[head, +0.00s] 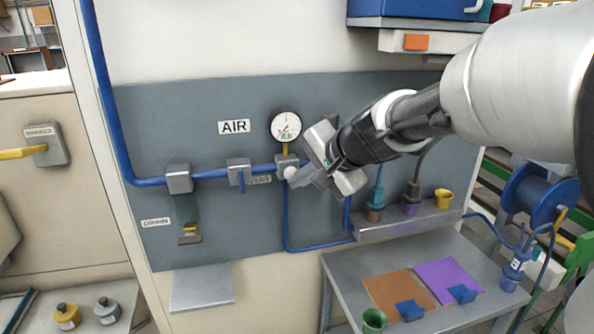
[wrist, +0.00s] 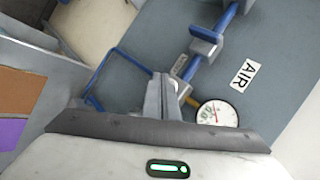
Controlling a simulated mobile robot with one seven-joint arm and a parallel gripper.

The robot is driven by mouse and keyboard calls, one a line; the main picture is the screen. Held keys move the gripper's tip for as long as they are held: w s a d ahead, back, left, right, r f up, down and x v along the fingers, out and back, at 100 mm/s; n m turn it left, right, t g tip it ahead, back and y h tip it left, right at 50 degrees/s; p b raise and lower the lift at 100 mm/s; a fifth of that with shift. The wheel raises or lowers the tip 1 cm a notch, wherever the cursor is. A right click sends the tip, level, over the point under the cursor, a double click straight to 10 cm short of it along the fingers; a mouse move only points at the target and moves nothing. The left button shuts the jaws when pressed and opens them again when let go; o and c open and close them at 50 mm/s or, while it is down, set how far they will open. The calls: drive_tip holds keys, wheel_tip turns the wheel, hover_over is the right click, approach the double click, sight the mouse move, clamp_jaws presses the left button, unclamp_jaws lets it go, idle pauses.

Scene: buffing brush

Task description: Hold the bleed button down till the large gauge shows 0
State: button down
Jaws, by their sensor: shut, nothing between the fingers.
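The large gauge (head: 286,125) is a round white dial on the grey wall panel, right of the AIR sign. Its needle shows, but the reading is too small to tell. It also shows in the wrist view (wrist: 216,114). Below the gauge a grey block (head: 286,160) on the blue pipe carries a pale round button (head: 290,172). My gripper (head: 296,178) is shut and empty, with its fingertips at the button; whether they press it I cannot tell.
A grey valve block (head: 239,172) with a blue lever and another block (head: 179,179) sit on the blue pipe to the left. A shelf with cups (head: 410,218) and a small table (head: 350,275) with coloured mats stand below right. A blue hose reel (head: 545,195) is at the right.

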drive_tip(key=s, duration=0.2)
drive_tip(key=s+d+b, duration=0.1)
drive_tip(key=s, duration=0.2)
drive_tip(key=shift+d+b, duration=0.2)
drive_tip(key=shift+b, duration=0.1)
drive_tip(key=s+d+n+g+h+p, duration=0.1)
drive_tip(key=s+d+n+h+p, duration=0.2)
drive_tip(key=s+d, duration=0.3)
drive_tip(key=s+d+n+g+h+p, duration=0.1)
drive_tip(key=s+d+n+h+p, duration=0.2)
drive_tip(key=s+d, duration=0.4)
drive_tip(key=s+n, duration=0.1)
drive_tip(key=s, duration=0.7)
drive_tip(key=shift+r+n, duration=0.15)
drive_tip(key=shift+n, duration=0.25)
drive_tip(key=shift+d, duration=0.1)
